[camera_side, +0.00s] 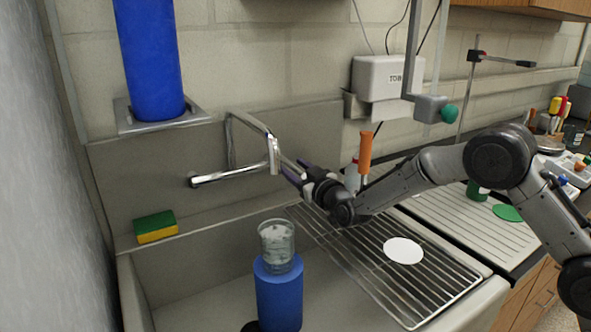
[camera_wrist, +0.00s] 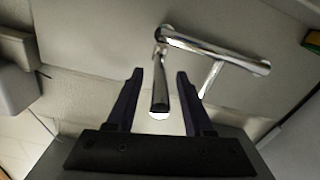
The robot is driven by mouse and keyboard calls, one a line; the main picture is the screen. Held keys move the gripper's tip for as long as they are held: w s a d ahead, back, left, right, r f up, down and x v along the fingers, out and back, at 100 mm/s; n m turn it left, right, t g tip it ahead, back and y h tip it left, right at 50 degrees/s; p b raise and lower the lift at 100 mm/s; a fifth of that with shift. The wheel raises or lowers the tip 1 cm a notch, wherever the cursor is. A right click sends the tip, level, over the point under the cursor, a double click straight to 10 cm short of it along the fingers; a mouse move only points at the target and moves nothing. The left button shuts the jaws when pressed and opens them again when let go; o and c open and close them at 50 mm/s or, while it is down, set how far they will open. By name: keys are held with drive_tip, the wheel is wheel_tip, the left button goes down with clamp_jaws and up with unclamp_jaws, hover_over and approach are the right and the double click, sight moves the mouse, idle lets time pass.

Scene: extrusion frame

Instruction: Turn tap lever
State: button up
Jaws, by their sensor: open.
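The chrome tap is on the wall above the sink; its horizontal body (camera_side: 225,176) also shows in the wrist view (camera_wrist: 220,50). A short chrome piece that looks like the tap lever (camera_side: 273,154) stands upright at the body's right end. In the wrist view the lever (camera_wrist: 159,92) lies between the two dark fingers, with gaps on both sides. My gripper (camera_side: 293,168) is open, just right of the lever in the side view; its fingers also show in the wrist view (camera_wrist: 160,74). I see no clear contact with the lever.
A glass beaker (camera_side: 277,240) stands on a blue cylinder (camera_side: 279,295) in the sink. A green and yellow sponge (camera_side: 155,227) is on the left ledge. A wire rack (camera_side: 345,258) covers the right side. An orange-handled item (camera_side: 365,150) stands behind my gripper.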

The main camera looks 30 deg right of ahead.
drive_tip(key=shift+c, duration=0.2)
clamp_jaws()
idle(1.2)
